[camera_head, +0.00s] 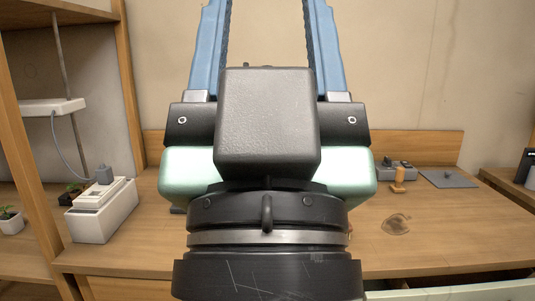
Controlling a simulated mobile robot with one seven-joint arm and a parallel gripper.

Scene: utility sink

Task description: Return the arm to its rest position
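My gripper (266,6) fills the middle of the head view, seen from behind, with its black housing and pale green sides close to the camera. Its two blue fingers point up, and their tips reach or pass the top edge of the picture. The fingers stand wide apart, with only bare wall visible between them. The gripper is open, and I see nothing held in it. The arm and gripper hide the middle of the wooden counter (440,235) behind them.
At the left are a wooden shelf frame (128,90), a white box (100,212) and small potted plants (10,219). At the right are a small orange-brown object (398,180), a grey flat piece (448,179) and a dark round patch (395,224). The right front counter is mostly clear.

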